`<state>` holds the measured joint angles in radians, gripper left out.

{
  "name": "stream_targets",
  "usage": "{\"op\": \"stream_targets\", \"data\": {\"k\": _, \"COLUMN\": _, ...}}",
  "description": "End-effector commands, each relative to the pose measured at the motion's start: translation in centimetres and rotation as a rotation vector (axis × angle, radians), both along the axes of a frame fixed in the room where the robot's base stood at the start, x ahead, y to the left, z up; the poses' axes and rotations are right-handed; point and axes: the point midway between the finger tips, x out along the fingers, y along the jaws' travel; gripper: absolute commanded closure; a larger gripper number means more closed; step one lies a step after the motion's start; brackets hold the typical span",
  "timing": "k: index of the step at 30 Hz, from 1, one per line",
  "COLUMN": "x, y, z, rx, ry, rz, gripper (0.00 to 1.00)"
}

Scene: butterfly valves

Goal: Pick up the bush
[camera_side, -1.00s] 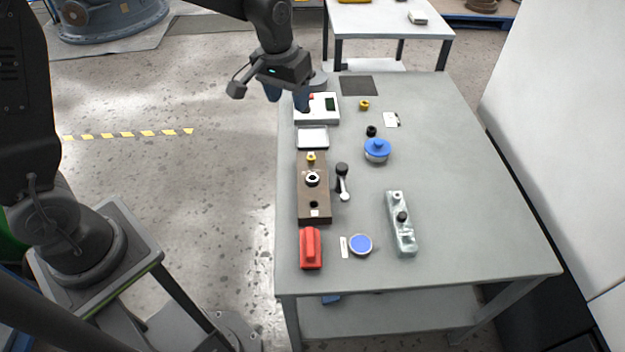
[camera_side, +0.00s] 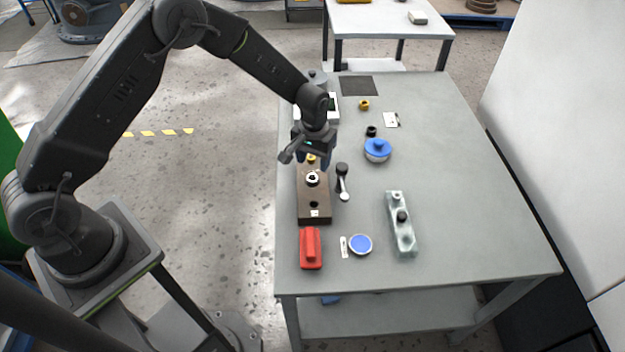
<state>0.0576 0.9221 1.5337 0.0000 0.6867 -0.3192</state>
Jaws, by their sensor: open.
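Several small ring-like parts could be the bush, and I cannot tell which one is meant. A small yellow piece (camera_side: 311,159) sits at the far end of the brown block (camera_side: 315,213). A dark ring with a pale rim (camera_side: 312,178) sits near the block's middle. A yellow ring (camera_side: 364,105) and a black ring (camera_side: 371,131) stand apart on the table. My gripper (camera_side: 312,155) is open, pointing down over the far end of the brown block. Its fingers partly hide the yellow piece, and its exact height is unclear.
On the grey table (camera_side: 460,220) are a blue-lidded pot (camera_side: 377,150), a black-and-silver handle (camera_side: 343,182), a red block (camera_side: 311,248), a blue-topped disc (camera_side: 360,244) and a pale green valve body (camera_side: 401,225). The right side is clear.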

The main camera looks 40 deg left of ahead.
Motion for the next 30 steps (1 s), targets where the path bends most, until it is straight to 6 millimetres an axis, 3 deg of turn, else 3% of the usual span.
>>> {"op": "stream_targets", "data": {"k": 5, "x": -0.1, "y": 0.1, "z": -1.1, "rx": 0.0, "ry": 0.001, "rz": 0.0, "gripper": 0.44}}
{"op": "stream_targets", "data": {"k": 15, "x": -0.3, "y": 0.4, "z": -5.5, "rx": 0.0, "ry": 0.0, "rz": -0.001, "gripper": 0.44}}
{"op": "stream_targets", "data": {"k": 24, "x": -0.3, "y": 0.4, "z": -5.9, "rx": -0.001, "ry": -0.001, "rz": -0.001, "gripper": 0.44}}
{"op": "stream_targets", "data": {"k": 30, "x": -0.3, "y": 0.4, "z": -5.9, "rx": -0.001, "ry": -0.001, "rz": -0.001, "gripper": 0.63}}
